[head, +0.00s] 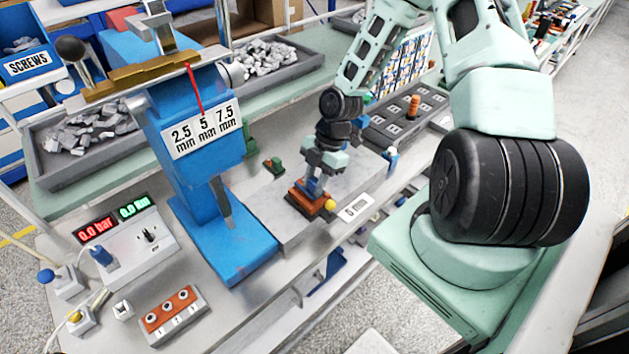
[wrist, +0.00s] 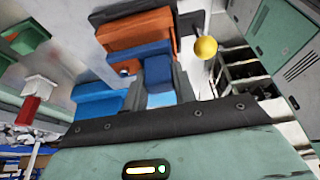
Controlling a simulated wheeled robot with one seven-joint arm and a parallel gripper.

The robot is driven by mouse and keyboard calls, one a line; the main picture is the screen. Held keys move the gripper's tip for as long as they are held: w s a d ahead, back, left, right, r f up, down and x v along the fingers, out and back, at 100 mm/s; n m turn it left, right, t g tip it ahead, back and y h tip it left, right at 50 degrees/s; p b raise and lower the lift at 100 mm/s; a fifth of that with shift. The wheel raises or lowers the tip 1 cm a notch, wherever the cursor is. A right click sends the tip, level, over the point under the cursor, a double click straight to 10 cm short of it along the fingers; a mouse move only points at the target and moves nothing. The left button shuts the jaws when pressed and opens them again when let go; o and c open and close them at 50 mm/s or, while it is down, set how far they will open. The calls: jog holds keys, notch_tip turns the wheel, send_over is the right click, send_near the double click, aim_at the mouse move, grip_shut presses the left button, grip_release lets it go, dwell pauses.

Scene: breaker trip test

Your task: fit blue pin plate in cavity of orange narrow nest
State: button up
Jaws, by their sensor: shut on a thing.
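The orange narrow nest (head: 307,205) sits on the grey block on the bench in the head view, with a yellow ball (head: 331,205) at its right side. The nest (wrist: 138,31) also shows at the top of the wrist view. My gripper (head: 314,186) points down over the nest and is shut on the blue pin plate (head: 315,191). In the wrist view the blue plate (wrist: 141,52) lies against or just over the nest. My fingers and the plate hide the cavity, so I cannot tell whether the plate is seated.
A blue press (head: 200,165) stands left of the nest. A small green clamp (head: 274,166) is behind it to the left, and a white label (head: 356,207) lies to the right. A dark slotted tray (head: 400,122) is farther back. The grey block has bare surface left of the nest.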

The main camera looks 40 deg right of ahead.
jog(key=shift+f+b, duration=0.65)
jog(key=shift+f, duration=0.3)
jog(key=o, duration=1.1)
jog(key=b+v, duration=0.1)
jog(key=v, duration=1.6)
jog(key=shift+d+r, duration=0.15)
